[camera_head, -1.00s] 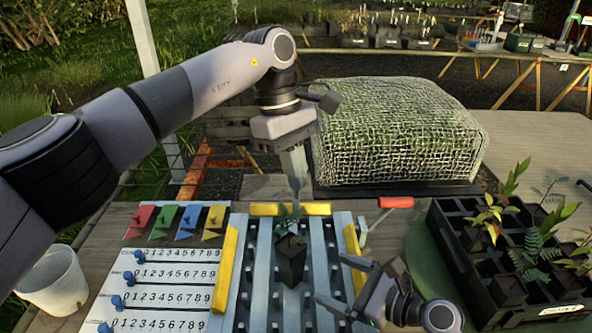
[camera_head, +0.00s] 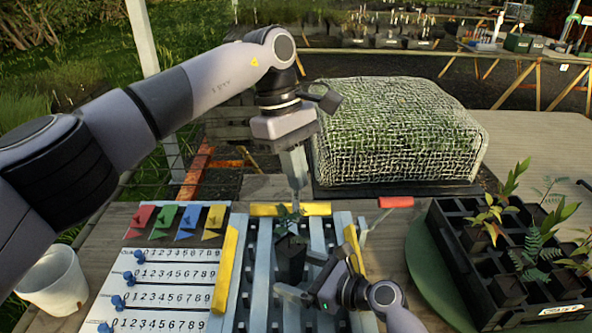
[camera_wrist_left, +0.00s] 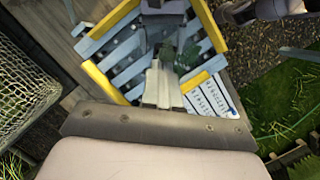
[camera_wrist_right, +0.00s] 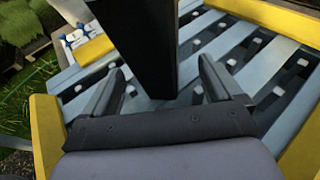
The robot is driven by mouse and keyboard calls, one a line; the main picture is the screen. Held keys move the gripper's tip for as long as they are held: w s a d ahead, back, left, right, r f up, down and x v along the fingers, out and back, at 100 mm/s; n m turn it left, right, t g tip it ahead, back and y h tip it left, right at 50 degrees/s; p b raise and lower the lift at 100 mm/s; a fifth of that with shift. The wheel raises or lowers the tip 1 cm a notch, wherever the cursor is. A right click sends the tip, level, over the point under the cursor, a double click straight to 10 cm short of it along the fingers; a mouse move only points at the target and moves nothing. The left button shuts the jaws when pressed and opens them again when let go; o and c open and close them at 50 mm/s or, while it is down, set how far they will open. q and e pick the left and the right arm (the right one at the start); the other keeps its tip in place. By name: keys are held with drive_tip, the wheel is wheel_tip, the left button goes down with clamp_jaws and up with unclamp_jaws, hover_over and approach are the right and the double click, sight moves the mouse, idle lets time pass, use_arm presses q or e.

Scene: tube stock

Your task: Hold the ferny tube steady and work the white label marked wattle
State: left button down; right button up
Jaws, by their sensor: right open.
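A dark square tube (camera_head: 291,262) with a small green leafy plant (camera_head: 289,222) stands upright on the slatted blue-grey rack. My left gripper (camera_head: 298,203) points down just above the plant; its fingers look close together, and whether they are parted is unclear. The plant's leaves also show beside its fingers in the left wrist view (camera_wrist_left: 187,58). My right gripper (camera_head: 303,275) is open low at the tube's right. In the right wrist view the tube (camera_wrist_right: 143,45) stands between and beyond its parted fingers (camera_wrist_right: 160,85). I can make out no label marked wattle.
A black tray (camera_head: 475,290) with several seedlings stands at right, with a small white label (camera_head: 561,310) too small to read. A number board (camera_head: 165,285) and a white cup (camera_head: 55,282) are left. A mesh-covered block (camera_head: 395,130) stands behind. Yellow bars (camera_head: 226,270) edge the rack.

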drive_tip(key=shift+w+a+f, duration=0.15)
drive_tip(key=shift+w+a, duration=0.15)
drive_tip(key=shift+a, duration=0.1)
drive_tip(key=c, duration=1.1)
use_arm(q)
drive_tip(key=shift+w+d+f+n, duration=0.15)
drive_tip(key=shift+f+n, duration=0.35)
drive_tip(key=shift+f, duration=1)
